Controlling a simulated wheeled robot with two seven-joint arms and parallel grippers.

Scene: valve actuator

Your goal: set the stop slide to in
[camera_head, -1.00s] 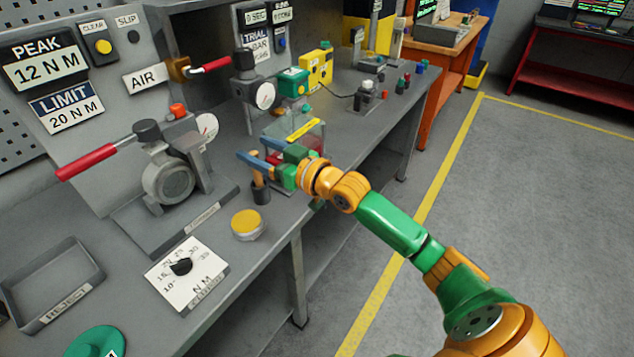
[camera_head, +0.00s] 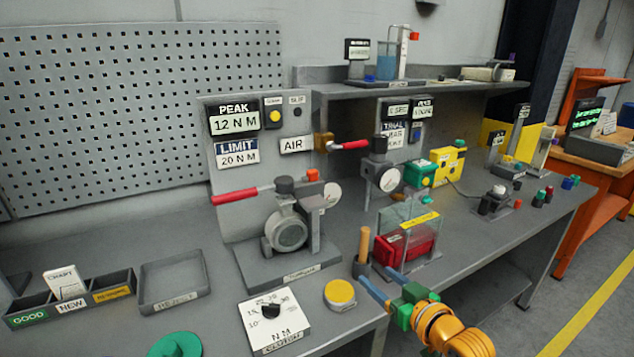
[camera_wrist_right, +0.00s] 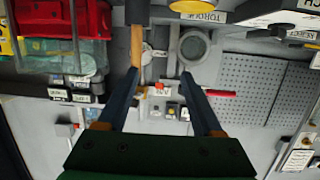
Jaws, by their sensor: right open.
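My right gripper (camera_head: 374,275) is open and empty, with its blue fingers pointing at the bench front beside a wooden-handled tool in a dark holder (camera_head: 363,246). In the right wrist view, my two fingers (camera_wrist_right: 159,74) stand apart, and the wooden handle (camera_wrist_right: 137,45) shows by the left fingertip. The valve actuator stand (camera_head: 287,232) has a round grey body, a black knob and a red lever (camera_head: 243,194) pointing left. No part is readable as the stop slide, so I cannot tell its position. My left gripper is out of view.
A clear guard over a red block (camera_head: 405,247) stands just beyond my right gripper. A yellow-topped round button (camera_head: 340,293), a white dial plate (camera_head: 273,320) and a reject tray (camera_head: 174,283) lie at the front left. A shelf (camera_head: 420,88) overhangs the back.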

